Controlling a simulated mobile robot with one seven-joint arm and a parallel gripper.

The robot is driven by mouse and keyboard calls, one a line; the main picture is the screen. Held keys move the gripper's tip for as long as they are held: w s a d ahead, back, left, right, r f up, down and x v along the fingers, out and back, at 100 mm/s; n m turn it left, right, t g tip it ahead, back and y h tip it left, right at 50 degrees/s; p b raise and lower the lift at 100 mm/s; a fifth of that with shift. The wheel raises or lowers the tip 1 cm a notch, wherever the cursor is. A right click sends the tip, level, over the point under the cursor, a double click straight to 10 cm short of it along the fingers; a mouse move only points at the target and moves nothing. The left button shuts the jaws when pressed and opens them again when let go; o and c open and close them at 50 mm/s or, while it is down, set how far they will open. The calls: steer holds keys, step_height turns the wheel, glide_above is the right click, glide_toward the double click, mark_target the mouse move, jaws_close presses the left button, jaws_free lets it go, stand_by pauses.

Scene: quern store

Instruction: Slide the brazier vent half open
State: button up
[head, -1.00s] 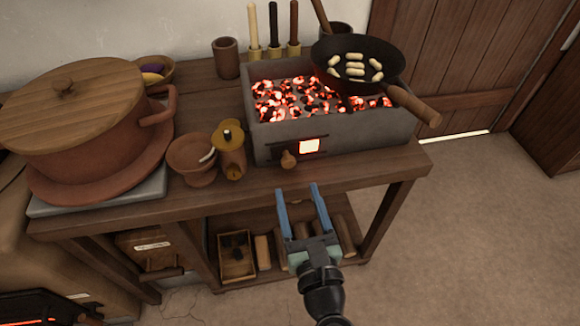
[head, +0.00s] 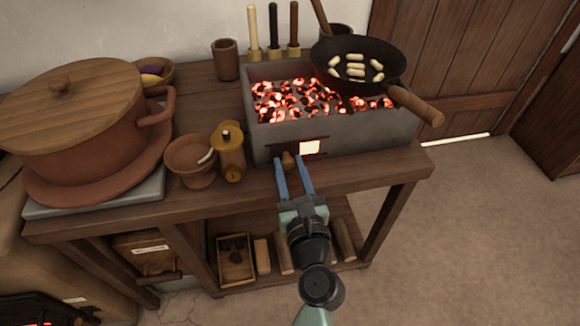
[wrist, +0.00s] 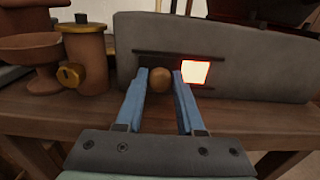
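The grey stone brazier (head: 350,138) stands on the wooden table, full of glowing coals. Its vent is a slot in the front face, with a bright glowing opening (head: 310,147) at the right. The round wooden vent knob (head: 289,159) is just left of the opening. In the wrist view the knob (wrist: 158,77) lies between the tips of my blue fingers, with the glowing opening (wrist: 195,72) at the right fingertip. My gripper (head: 292,161) is open, its fingers on either side of the knob. A gap shows at the left finger; contact at the right is unclear.
A black pan (head: 357,62) with pale pieces sits on the brazier's right end, its handle (head: 416,105) jutting out front right. A wooden mill with a brass knob (head: 230,155) and a clay bowl (head: 192,160) stand left of the brazier. The table edge is below my fingers.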

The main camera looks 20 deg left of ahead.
jaws_close()
steer(key=shift+d, duration=0.1)
stand_by(1.0)
